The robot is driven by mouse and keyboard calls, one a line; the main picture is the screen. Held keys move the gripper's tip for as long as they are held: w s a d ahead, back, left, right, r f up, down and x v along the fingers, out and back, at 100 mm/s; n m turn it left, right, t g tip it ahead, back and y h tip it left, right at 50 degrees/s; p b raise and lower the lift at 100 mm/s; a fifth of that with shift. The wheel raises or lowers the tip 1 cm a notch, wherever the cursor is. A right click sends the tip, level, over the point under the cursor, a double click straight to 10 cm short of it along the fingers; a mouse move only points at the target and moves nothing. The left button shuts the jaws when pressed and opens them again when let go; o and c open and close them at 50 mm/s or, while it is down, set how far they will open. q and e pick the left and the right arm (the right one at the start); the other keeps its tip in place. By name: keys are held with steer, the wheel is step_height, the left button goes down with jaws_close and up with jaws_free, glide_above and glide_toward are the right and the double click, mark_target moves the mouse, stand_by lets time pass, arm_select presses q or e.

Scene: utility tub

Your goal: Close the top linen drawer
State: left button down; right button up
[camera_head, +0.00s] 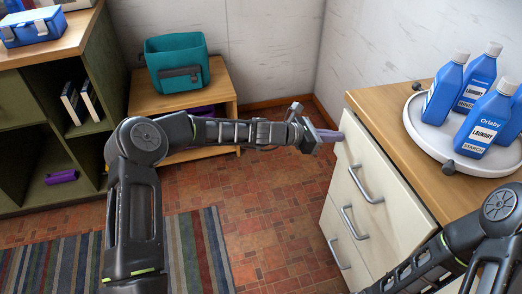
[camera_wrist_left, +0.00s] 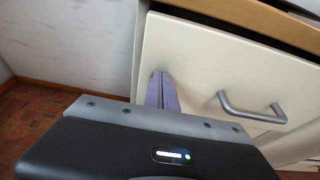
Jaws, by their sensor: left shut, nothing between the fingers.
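The top linen drawer (camera_head: 385,180) is the uppermost pale front of the cabinet at the right in the head view. It carries a grey bar handle (camera_head: 365,185). In the wrist view its cream front (camera_wrist_left: 200,60) fills much of the picture, with the handle (camera_wrist_left: 252,108) to the right. A dark gap shows between its top edge and the wooden top; how far it stands out is unclear. My left gripper (camera_head: 333,136) is shut and empty. Its purple fingertips (camera_wrist_left: 161,90) are at the drawer front's left part; contact cannot be told. My right gripper is out of view.
A white round tray (camera_head: 420,128) with several blue laundry bottles (camera_head: 443,95) stands on the wooden cabinet top (camera_head: 385,108). Two lower drawer handles (camera_head: 353,222) (camera_head: 338,253) stick out. My right forearm crosses the lower right corner. The tiled floor (camera_head: 265,215) left of the cabinet is clear.

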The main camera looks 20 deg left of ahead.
arm_select(q)
steer(key=shift+w+d+r, duration=0.1)
steer(key=shift+w+d, duration=0.3)
steer(key=shift+d, duration=0.2)
steer(key=shift+w+d+r, duration=0.1)
steer(key=shift+w+d, duration=0.25)
steer(key=shift+d, duration=0.25)
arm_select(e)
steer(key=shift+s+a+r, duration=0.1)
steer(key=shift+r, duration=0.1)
